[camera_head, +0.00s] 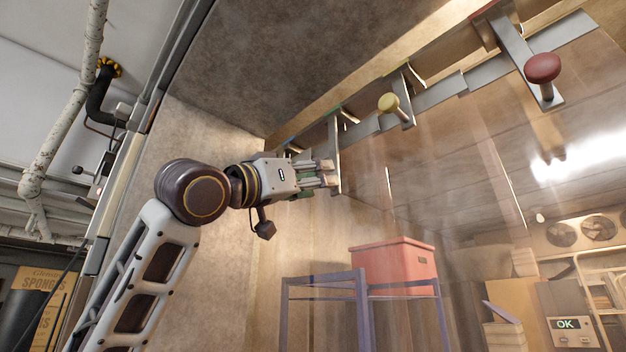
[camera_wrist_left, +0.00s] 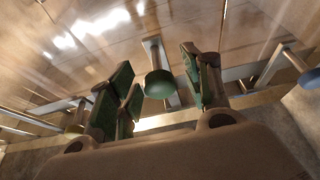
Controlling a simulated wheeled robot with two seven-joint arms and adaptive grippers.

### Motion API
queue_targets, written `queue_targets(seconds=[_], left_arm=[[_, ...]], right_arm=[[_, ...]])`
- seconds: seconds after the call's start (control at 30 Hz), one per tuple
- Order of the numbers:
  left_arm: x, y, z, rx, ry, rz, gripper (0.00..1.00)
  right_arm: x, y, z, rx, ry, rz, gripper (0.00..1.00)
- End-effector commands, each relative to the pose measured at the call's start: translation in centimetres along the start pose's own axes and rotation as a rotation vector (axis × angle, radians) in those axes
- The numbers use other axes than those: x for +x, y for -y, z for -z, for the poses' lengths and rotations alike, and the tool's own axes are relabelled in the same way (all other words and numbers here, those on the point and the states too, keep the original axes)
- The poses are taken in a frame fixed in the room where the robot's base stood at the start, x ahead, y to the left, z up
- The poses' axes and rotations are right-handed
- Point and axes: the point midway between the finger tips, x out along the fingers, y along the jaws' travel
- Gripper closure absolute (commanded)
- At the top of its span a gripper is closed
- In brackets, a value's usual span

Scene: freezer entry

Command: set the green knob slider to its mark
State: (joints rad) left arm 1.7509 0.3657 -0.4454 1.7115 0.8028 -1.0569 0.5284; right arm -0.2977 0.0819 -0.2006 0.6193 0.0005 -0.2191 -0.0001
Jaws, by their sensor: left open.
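The green knob (camera_wrist_left: 160,84) shows in the left wrist view, on a grey metal slider bracket (camera_wrist_left: 153,50). It appears between the two green-padded fingers of my open left gripper (camera_wrist_left: 157,62), with visible gaps on both sides. In the head view my left gripper (camera_head: 326,173) is at the lower left end of the rail, beside a grey bracket (camera_head: 337,155) with a green patch (camera_head: 334,112) at its top. The gripper largely hides the green knob there. I cannot make out its mark for certain. My right gripper is out of view.
A yellow knob (camera_head: 388,102) and a red knob (camera_head: 543,68) sit on brackets further right along the metal rail (camera_head: 440,92). A blue knob (camera_wrist_left: 311,78) is at the right in the wrist view. Clear curtain strips hang below the rail, before a red box (camera_head: 393,265).

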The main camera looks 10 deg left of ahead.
Motion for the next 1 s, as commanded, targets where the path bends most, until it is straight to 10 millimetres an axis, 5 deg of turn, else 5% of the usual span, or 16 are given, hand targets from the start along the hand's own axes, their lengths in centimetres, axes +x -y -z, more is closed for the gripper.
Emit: queue_targets(seconds=[0.37, 1.0], left_arm=[[-2.0, 0.1, 0.0, 0.0, -0.001, 0.0, 0.51], [-9.9, 0.1, -0.1, 0.0, 0.0, 0.001, 0.51]], right_arm=[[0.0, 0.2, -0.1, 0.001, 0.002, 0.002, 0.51], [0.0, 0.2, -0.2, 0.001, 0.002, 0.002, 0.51]])
